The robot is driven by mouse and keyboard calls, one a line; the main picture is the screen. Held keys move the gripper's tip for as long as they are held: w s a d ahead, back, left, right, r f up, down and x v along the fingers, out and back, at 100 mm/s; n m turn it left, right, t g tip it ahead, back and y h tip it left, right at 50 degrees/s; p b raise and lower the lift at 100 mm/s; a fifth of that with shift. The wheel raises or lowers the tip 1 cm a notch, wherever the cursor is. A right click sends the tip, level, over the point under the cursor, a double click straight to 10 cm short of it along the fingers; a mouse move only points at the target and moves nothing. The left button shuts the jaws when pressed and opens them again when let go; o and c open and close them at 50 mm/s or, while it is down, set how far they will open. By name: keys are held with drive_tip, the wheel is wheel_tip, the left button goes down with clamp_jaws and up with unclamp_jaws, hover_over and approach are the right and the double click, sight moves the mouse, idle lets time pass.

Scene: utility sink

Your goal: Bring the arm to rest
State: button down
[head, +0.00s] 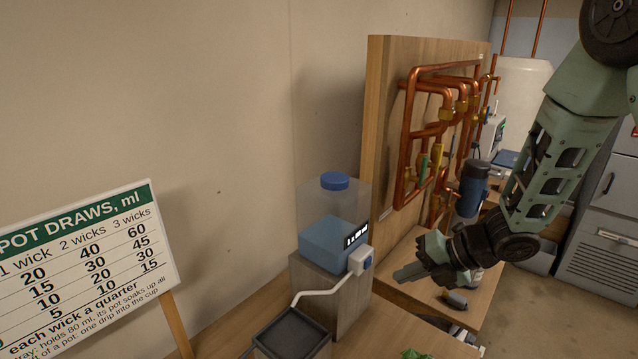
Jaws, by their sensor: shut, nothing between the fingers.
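My arm comes in from the top right of the head view and hangs down with its elbow bent. My gripper (408,273) is at its lower end, pointing left, right of the clear water tank and above the wooden bench. Its fingers look closed together, with nothing held between them. The inner faces of the fingers are hidden at this angle.
A clear tank (330,240) with blue water stands on a grey block, its spout over a dark tray (291,336). A wooden panel with copper pipes (410,130) stands behind my gripper. A sign (85,255) is at left. Open floor (590,325) lies at right.

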drive_tip(key=s+a+r+m+t+h+b, duration=0.25)
drive_tip(key=a+r+m+h, duration=0.2)
drive_tip(key=m, duration=0.75)
drive_tip(key=s+a+m+g+h+b, duration=0.2)
drive_tip(key=s+m+g, duration=0.4)
drive_tip(key=s+m, duration=0.6)
drive_tip(key=s+a+h, duration=0.1)
drive_tip(key=s, duration=1)
drive_tip(key=shift+s+r+m+g, duration=0.15)
drive_tip(key=shift+r+m+g, duration=0.2)
drive_tip(key=shift+r+m, duration=0.05)
drive_tip(key=shift+a+b, duration=0.1)
drive_tip(key=shift+b, duration=0.2)
